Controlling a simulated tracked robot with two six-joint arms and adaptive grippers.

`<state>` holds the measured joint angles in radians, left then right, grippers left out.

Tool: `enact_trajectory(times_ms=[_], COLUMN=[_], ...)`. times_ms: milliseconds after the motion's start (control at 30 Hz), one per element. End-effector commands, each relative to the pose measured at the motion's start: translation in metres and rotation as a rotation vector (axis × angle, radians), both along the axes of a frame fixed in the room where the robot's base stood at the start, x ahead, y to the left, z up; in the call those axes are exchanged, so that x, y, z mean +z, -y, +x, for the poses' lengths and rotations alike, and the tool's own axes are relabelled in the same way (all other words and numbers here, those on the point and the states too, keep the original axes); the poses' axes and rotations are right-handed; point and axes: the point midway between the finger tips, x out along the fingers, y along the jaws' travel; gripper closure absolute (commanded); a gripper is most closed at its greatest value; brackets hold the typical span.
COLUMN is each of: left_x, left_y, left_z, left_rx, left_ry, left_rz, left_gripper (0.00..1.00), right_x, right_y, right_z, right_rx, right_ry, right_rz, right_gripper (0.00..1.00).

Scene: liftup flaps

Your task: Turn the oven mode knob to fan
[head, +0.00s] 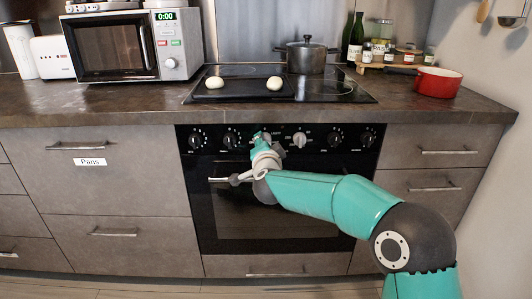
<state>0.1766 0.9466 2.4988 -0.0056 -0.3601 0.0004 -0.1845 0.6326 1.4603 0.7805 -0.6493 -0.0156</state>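The black oven front (220,215) is below the cooktop, with a row of several knobs on its upper panel. A paler knob (300,139) is near the middle, just right of my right gripper. I cannot read the markings, so I cannot tell which knob sets the mode. My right gripper (264,138) is at the panel, left of the paler knob, in front of another part of the knob row. Its fingers are small and partly hidden by its own wrist, so its opening and any contact are unclear. My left gripper is not in view.
The oven door handle (219,180) runs below the knobs, partly hidden by my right arm. Above are a black tray (222,93) with two pale buns, a dark pot (306,57) and a red pan (438,82). A microwave (110,48) stands at the left.

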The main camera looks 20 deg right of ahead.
Motion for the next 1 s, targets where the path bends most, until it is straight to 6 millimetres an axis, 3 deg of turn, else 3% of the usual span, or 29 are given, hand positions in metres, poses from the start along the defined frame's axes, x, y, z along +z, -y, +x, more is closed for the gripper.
enact_trajectory(times_ms=[33,1000], left_x=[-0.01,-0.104], left_y=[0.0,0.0], left_z=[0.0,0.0], left_rx=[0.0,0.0], left_ry=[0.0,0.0], left_rz=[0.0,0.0], left_gripper=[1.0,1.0], right_x=[-0.003,-0.004], right_y=[0.004,0.009], right_z=[0.0,-0.001], right_rx=[-0.01,-0.016], right_ry=[0.018,0.266], right_rz=[0.044,0.912], right_gripper=[0.97,0.97])
